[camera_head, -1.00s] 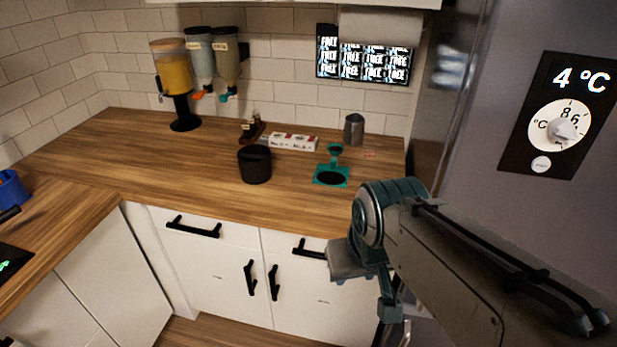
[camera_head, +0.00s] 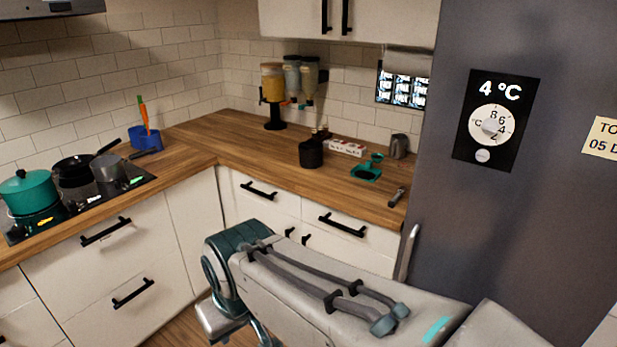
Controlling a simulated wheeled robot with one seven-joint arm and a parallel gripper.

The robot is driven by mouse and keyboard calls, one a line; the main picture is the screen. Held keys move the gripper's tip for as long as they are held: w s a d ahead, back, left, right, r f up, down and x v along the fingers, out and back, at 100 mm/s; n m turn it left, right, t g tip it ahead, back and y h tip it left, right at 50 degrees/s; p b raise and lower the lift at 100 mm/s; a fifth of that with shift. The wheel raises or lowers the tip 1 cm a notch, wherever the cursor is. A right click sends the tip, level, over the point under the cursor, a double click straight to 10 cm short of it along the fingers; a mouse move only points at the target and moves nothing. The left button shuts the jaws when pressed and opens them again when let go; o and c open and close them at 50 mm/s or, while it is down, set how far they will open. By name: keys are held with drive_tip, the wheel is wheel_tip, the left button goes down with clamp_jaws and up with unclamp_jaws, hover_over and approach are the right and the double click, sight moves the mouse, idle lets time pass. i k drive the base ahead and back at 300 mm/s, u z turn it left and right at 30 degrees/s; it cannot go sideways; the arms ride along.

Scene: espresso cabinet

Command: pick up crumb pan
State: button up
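No thing in view is clearly a crumb pan. The nearest match is a small flat teal piece with a dark middle (camera_head: 366,173), lying on the wooden counter (camera_head: 290,175) near the fridge. A small teal cup-like part stands at its back edge. My arm reaches in from the lower right, in front of the drawers and well short of the teal piece. It bends at a teal joint. The fingers of my gripper do not show.
A black canister (camera_head: 310,153), a white box (camera_head: 347,148), a grey jug (camera_head: 399,146) and a small dark tool (camera_head: 396,197) are on the counter. Dispensers (camera_head: 290,80) stand behind. The grey fridge (camera_head: 520,200) bounds the right. A teal pot (camera_head: 28,192) is on the hob at left.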

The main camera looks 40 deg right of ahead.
sight(366, 172)
drive_tip(key=i, duration=2.1)
drive_tip(key=z, duration=1.3)
drive_tip(key=i, duration=0.8)
drive_tip(key=z, duration=1.2)
drive_tip(key=i, duration=0.35)
drive_tip(key=z, duration=0.3)
